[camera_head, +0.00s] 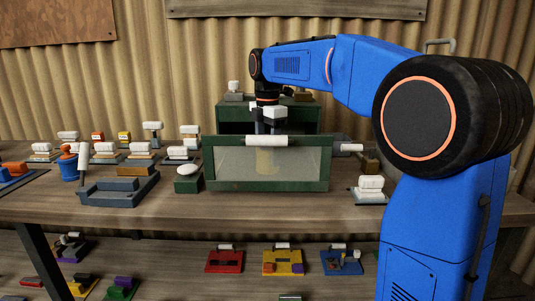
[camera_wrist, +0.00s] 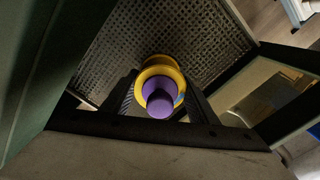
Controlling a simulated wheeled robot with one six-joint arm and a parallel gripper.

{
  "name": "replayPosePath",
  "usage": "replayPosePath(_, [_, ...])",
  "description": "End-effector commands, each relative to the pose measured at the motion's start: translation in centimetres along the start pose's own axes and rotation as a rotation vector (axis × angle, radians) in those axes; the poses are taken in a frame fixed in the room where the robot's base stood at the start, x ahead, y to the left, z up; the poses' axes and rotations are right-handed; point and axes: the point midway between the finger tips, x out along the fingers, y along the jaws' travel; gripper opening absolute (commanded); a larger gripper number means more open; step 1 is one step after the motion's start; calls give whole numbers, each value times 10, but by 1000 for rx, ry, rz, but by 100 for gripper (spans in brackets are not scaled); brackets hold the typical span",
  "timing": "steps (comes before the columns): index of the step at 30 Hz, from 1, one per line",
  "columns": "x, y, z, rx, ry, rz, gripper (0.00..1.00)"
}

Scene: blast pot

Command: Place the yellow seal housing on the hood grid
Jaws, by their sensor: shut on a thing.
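The yellow seal housing (camera_wrist: 163,69) shows in the wrist view as a yellow ring-shaped body with a purple knob at its middle. My gripper (camera_wrist: 158,98) is shut on it, one dark finger at each side. The hood grid (camera_wrist: 125,45), a dark perforated plate, lies beneath the housing; I cannot tell whether they touch. In the head view my gripper (camera_head: 268,119) reaches down from above into the green hood (camera_head: 212,170). A blurred yellowish shape, likely the housing, shows through the hood's cloudy front window (camera_head: 300,165).
The hood's green walls stand close around my gripper. A pale round button on a green box (camera_head: 188,181) and a grey tray (camera_head: 118,190) stand left of the hood. A white-topped block (camera_head: 370,188) stands right. Bare bench (camera_head: 240,210) lies in front.

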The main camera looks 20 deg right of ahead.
Motion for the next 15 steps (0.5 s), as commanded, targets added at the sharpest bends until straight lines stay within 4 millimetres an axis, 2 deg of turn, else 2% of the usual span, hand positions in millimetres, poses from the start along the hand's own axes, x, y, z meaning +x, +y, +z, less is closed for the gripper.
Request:
replayPosePath(11, [5,0,0,0,0,1,29])
replayPosePath(12, [6,0,0,0,0,1,56])
replayPosePath(14, [5,0,0,0,0,1,70])
replayPosePath(15, [5,0,0,0,0,1,72])
